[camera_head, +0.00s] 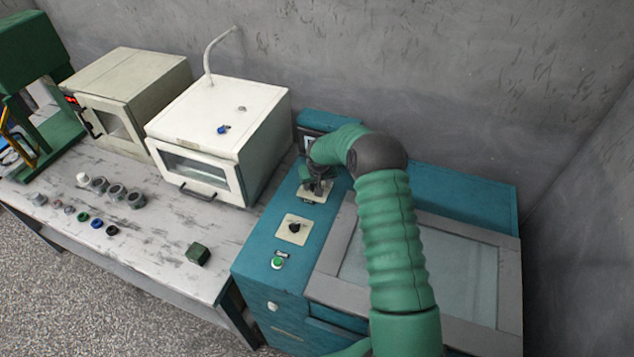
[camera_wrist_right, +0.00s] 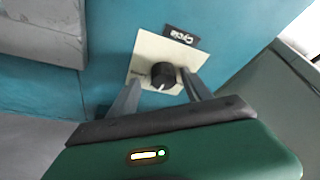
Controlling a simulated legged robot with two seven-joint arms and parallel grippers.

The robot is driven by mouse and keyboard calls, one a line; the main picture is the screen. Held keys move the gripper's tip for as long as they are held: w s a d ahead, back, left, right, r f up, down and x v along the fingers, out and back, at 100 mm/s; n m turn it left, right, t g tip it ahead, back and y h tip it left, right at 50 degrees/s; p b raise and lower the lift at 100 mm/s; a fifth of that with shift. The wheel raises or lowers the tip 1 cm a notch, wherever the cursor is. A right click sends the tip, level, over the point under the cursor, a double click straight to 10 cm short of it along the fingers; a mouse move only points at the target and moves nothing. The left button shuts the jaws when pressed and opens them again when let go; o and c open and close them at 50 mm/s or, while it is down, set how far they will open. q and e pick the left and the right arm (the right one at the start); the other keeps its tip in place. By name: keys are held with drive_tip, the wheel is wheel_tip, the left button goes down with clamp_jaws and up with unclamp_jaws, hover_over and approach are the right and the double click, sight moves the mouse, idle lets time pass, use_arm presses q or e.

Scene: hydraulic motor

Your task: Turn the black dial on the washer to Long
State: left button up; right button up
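The teal washer (camera_head: 262,250) stands right of the bench. In the right wrist view, a black dial (camera_wrist_right: 163,75) with a white mark sits on a cream plate (camera_wrist_right: 148,48) beside a black "Cycle" label (camera_wrist_right: 181,37). My right gripper (camera_wrist_right: 162,88) is open, with one finger on each side of this dial. I cannot tell whether the fingers touch it. In the head view my right gripper (camera_head: 318,186) is over the rear plate and hides its dial. A second black dial (camera_head: 294,227) sits on a nearer plate. My left gripper is not in view.
A green button (camera_head: 277,263) is on the washer's front left. The washer's glass lid (camera_head: 465,270) lies under my right arm. A white oven (camera_head: 215,135) stands close on the left, on a bench (camera_head: 160,235) with several small parts. A grey wall is behind.

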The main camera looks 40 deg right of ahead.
drive_tip(key=shift+w+a, duration=0.2)
drive_tip(key=shift+a, duration=0.25)
drive_tip(key=c, duration=0.8)
drive_tip(key=shift+d, duration=0.1)
clamp_jaws()
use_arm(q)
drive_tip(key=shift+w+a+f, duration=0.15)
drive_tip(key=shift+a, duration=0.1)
use_arm(e)
drive_tip(key=shift+s+d, duration=0.1)
